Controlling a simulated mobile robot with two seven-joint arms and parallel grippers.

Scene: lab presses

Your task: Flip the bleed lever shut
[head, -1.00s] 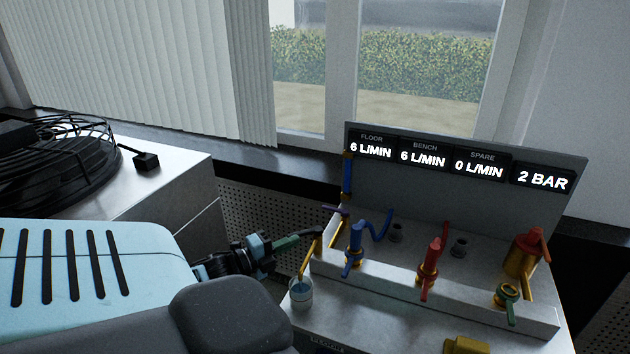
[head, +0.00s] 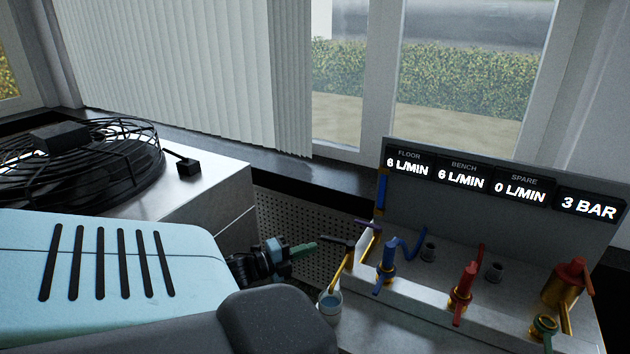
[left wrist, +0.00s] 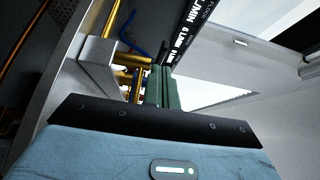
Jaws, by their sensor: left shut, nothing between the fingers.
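A small dark lever (head: 338,241) sits at the left end of the valve block, on top of a brass pipe (head: 341,270) that slants down into a cup of water (head: 329,306). It looks like the bleed lever, though no label shows. It lies nearly level. My left gripper (head: 313,246) comes in from the left with its green fingers shut and empty. The fingertips point at the lever's left end, with a small gap between. In the left wrist view the shut fingers (left wrist: 165,88) stand in front of brass pipes (left wrist: 133,70). My right gripper is not in view.
The display panel (head: 500,215) reads 3 BAR. A caged fan (head: 85,165) stands left.

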